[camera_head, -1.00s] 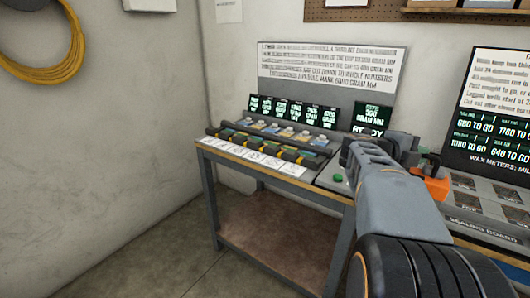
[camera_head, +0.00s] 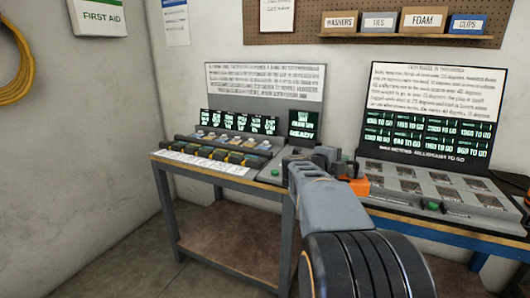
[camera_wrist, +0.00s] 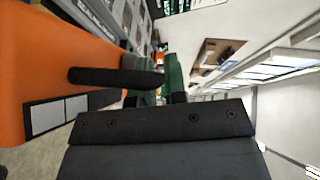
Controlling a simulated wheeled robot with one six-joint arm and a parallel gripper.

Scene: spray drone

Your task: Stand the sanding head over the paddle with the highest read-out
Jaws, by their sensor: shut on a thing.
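My gripper (camera_head: 330,165) is shut on an orange body (camera_head: 352,188), held in the air in front of the benches. Several paddles (camera_head: 215,154) lie in a row on the left bench (camera_head: 218,176). Behind them stands a row of dark read-outs (camera_head: 238,123) with green figures too small to read for certain. A separate screen (camera_head: 304,124) beside them shows READY.
A second bench at the right carries a grey board (camera_head: 440,197) with several square pads and a dark text panel (camera_head: 437,110). Small bins (camera_head: 422,20) sit on a shelf above. A yellow hose (camera_head: 18,75) hangs at left. The floor left of the bench is clear.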

